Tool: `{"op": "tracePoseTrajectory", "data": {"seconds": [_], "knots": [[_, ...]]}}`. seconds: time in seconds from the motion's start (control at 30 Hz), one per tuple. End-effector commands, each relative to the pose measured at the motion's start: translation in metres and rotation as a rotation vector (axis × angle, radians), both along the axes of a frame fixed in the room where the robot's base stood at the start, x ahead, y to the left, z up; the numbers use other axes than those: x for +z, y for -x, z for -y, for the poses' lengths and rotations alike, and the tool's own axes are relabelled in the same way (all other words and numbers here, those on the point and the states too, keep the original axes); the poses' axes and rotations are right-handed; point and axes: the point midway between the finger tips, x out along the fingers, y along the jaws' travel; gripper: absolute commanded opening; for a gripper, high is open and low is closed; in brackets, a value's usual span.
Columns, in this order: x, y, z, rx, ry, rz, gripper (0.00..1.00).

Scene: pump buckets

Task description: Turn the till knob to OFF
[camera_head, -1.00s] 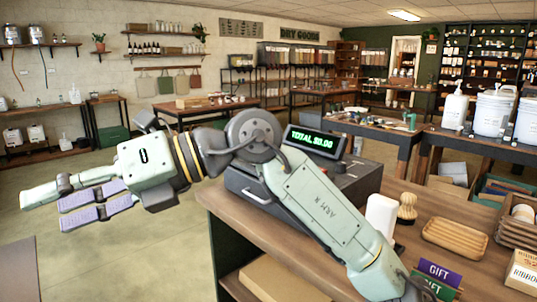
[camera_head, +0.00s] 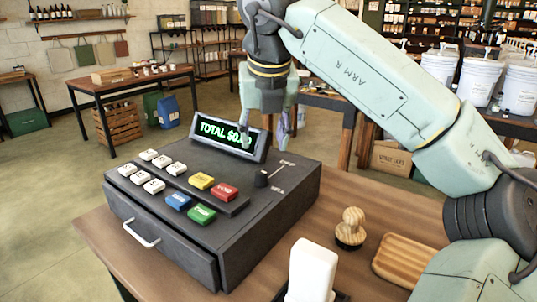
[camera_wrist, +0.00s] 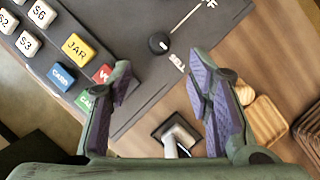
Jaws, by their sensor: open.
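The till (camera_head: 230,245) is a dark cash register on the wooden counter, its green display reading TOTAL $0, with the last digits partly covered by my arm. The till knob (camera_head: 261,179) is small, round and black, on the right of the till's top. In the wrist view the knob (camera_wrist: 159,43) lies beyond my fingertips, between their lines. A thin white line runs from beside it toward lettering ending in FF, and other small lettering sits beside the knob. I cannot tell where the knob points. My gripper (camera_wrist: 160,72) is open and empty, above the till, apart from the knob.
Coloured and white keys (camera_head: 201,181) fill the till's left side. The till's front drawer (camera_head: 155,245) appears shut.

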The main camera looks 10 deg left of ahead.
Motion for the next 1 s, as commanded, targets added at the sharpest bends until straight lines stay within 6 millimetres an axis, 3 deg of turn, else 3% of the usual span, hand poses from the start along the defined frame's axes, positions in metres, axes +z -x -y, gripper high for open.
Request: {"op": "tracePoseTrajectory", "data": {"seconds": [0.17,0.7,1.0], "knots": [[-0.008,-0.004,-0.001,-0.001,0.000,-0.001,0.46],[-0.090,-0.034,-0.015,0.000,0.000,-0.001,0.46],[-0.100,-0.038,-0.016,0.000,-0.001,0.001,0.46]]}}
